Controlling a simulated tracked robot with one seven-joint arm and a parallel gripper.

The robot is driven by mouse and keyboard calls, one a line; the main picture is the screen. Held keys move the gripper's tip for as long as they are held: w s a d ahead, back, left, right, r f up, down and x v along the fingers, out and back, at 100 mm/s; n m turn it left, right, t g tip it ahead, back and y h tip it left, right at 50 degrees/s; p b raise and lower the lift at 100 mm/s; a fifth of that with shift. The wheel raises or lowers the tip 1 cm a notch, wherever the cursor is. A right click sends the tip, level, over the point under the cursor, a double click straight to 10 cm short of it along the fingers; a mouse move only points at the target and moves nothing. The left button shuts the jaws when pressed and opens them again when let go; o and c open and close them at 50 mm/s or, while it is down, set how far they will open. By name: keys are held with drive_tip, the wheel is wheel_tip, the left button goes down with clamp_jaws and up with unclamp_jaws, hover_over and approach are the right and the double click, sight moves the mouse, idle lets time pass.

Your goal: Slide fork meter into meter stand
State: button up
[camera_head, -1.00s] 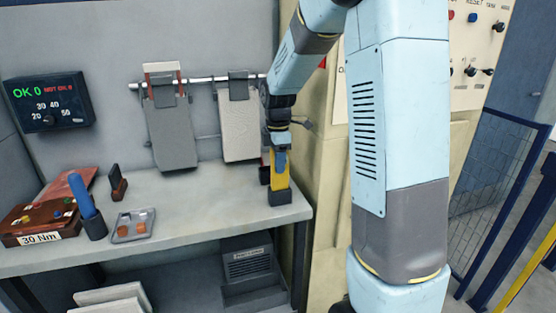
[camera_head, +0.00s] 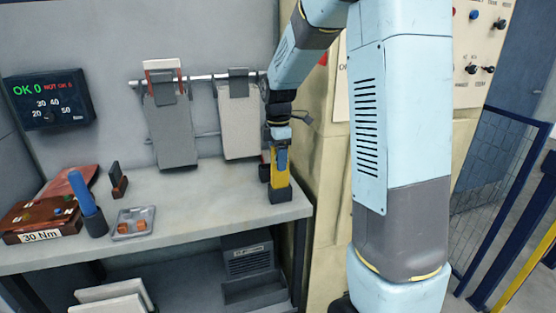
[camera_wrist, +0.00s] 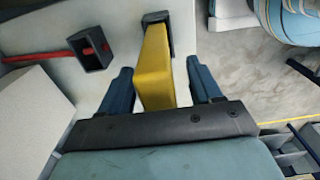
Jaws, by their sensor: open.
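The yellow fork meter (camera_head: 271,176) stands upright at the right end of the bench, with its lower end in the small black meter stand (camera_head: 281,196). In the wrist view the yellow meter (camera_wrist: 155,70) runs between my two blue fingers, and its far end meets the black stand (camera_wrist: 157,17). My gripper (camera_wrist: 161,88) is open, with a gap on the right side of the meter; the left finger is close to it. In the head view my gripper (camera_head: 281,158) comes down from above around the meter. How deep the meter sits in the stand is hidden.
A black holder with a red-handled tool (camera_wrist: 78,46) stands left of the meter in the wrist view. A hanging pale panel (camera_head: 240,125) is behind. A blue tool (camera_head: 82,187) and a tray (camera_head: 122,233) lie left. The middle bench top (camera_head: 190,205) is clear.

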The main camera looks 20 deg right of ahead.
wheel_tip(320, 180, up, 12)
drive_tip(key=shift+r, duration=0.2)
drive_tip(key=shift+s+r, duration=0.1)
drive_tip(key=shift+r, duration=0.25)
drive_tip(key=s+m+t, duration=0.5)
drive_tip(key=s+m, duration=1.3)
drive_tip(key=s, duration=1)
drive_tip(key=shift+d+r+t, duration=0.15)
drive_tip(key=shift+t, duration=0.15)
